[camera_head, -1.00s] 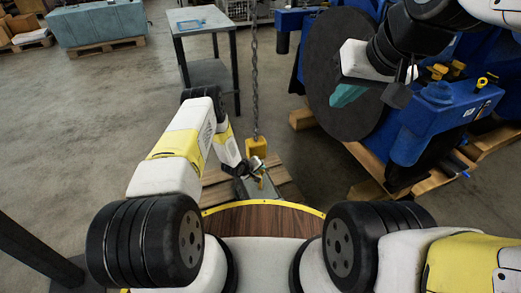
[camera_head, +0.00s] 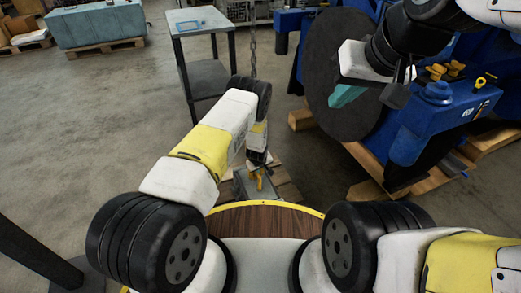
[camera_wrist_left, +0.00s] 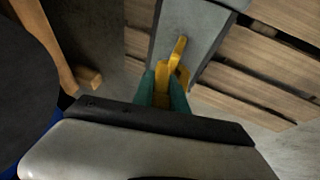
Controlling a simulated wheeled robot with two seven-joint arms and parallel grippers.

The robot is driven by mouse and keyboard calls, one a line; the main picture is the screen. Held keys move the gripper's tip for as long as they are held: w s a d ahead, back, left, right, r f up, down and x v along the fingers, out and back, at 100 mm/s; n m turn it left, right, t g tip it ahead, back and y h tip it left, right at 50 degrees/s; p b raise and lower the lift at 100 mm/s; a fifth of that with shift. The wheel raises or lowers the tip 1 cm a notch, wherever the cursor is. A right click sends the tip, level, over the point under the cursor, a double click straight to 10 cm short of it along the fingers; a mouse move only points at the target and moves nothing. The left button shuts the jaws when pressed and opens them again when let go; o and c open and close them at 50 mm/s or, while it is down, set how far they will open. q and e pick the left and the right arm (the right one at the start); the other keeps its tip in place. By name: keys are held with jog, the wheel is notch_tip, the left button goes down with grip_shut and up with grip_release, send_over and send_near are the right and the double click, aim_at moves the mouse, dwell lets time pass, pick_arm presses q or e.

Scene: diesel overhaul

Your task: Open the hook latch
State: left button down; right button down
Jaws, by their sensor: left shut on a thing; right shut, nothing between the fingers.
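The yellow crane hook (camera_head: 260,181) hangs on a chain (camera_head: 253,50) in the head view, in front of a grey metal block. In the left wrist view the hook (camera_wrist_left: 179,50) rises from between the two teal fingers of my left gripper (camera_wrist_left: 163,90). That gripper is shut on the hook's yellow metal, and in the head view my left gripper (camera_head: 257,164) is just above the hook's lower part. I cannot make out the latch separately. My left arm hides the block above the hook. My right gripper (camera_head: 347,95), with teal fingers, is shut and empty at the upper right.
The grey metal block (camera_head: 242,186) rests on a wooden pallet (camera_head: 287,193). A blue engine (camera_head: 440,115) with a large dark disc (camera_head: 335,75) stands on a pallet at the right. A small grey table (camera_head: 202,18) stands behind. Open floor lies at the left.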

pick_arm(q)
jog(key=shift+d+g+y, duration=0.25)
jog(key=shift+g+y, duration=0.05)
jog(key=shift+y, duration=0.4)
jog(key=c, duration=1.3)
grip_release()
jog(key=shift+v, duration=3.9)
